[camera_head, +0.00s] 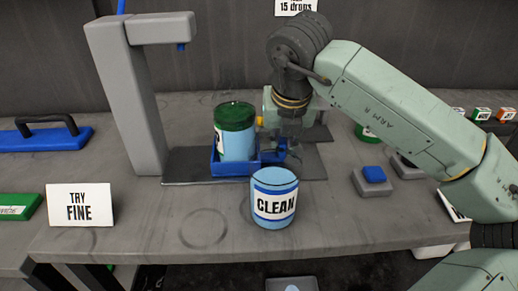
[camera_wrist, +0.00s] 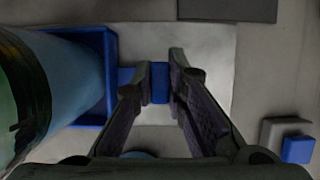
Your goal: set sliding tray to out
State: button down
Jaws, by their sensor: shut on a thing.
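The sliding tray (camera_head: 226,170) is a blue open box on a grey base plate (camera_head: 190,171). A light blue jar with a dark green top (camera_head: 236,135) stands upright in it. In the wrist view the tray (camera_wrist: 110,62) is at the left, with a blue handle (camera_wrist: 160,88) reaching out to the right. My gripper (camera_wrist: 163,72) is shut on this handle, one finger on each side. In the head view my gripper (camera_head: 279,152) points down just right of the jar and partly hides the handle.
A grey post (camera_head: 132,100) with an overhanging arm and blue nozzle rises behind left. A blue button (camera_head: 373,174) is at the right. The front-left tabletop is mostly clear, beside a "TRY FINE" card (camera_head: 80,205).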

jog(key=shift+d+b, duration=0.6)
jog(key=shift+d, duration=2.05)
jog(key=c, duration=1.6)
grip_release()
jog(key=shift+d, duration=0.15)
jog(key=shift+c, duration=0.2)
jog(key=shift+o, duration=0.2)
jog(key=v, duration=1.2)
jog(key=shift+s, duration=0.1)
